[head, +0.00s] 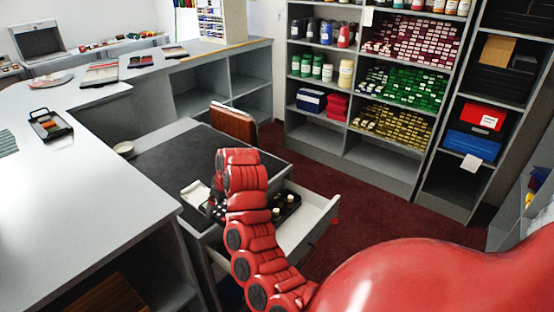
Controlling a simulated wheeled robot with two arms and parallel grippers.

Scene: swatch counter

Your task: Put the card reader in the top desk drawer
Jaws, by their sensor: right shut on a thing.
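My right gripper (213,205) is mostly hidden behind my own red wrist, at the edge of the dark desk top beside the open drawer. It is shut on a small whitish thing (194,192) that looks like the card reader; only its left part shows, and I cannot tell whether it touches the desk. The top desk drawer (312,226) is pulled out towards the right. A black tray with small round pieces (286,209) lies inside it. My left gripper is not in view.
A brown chair back (233,122) stands behind the desk. A small pale bowl (124,149) is at the desk's left. The long grey counter (85,190) runs along the left, with a small dark tray (50,124). Filled shelves (365,165) stand at the back.

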